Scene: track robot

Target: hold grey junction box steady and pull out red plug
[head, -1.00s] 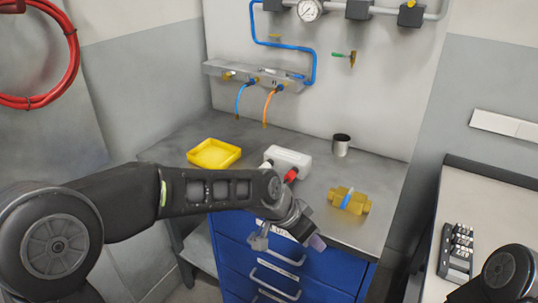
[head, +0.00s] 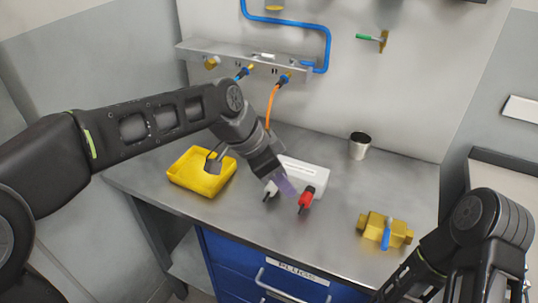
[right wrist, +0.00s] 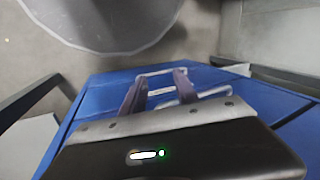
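The junction box (head: 312,174), pale grey-white, lies on the steel bench in the head view. The red plug (head: 307,197) sits at its front face, with a short dark end pointing toward me. A pale grey plug (head: 271,189) is to its left. My left gripper (head: 287,187) points down over the box's left front part, between the two plugs in the picture; contact and finger gap cannot be made out. My right gripper (right wrist: 158,82) is open and empty in the right wrist view, over the blue drawer fronts; its fingers are hidden in the head view.
A yellow tray (head: 190,184) is left of the box. A brass valve with a blue handle (head: 376,229) is at the right front, and a metal cup (head: 360,146) behind. An orange hose (head: 271,105) hangs at the back. The bench front is clear.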

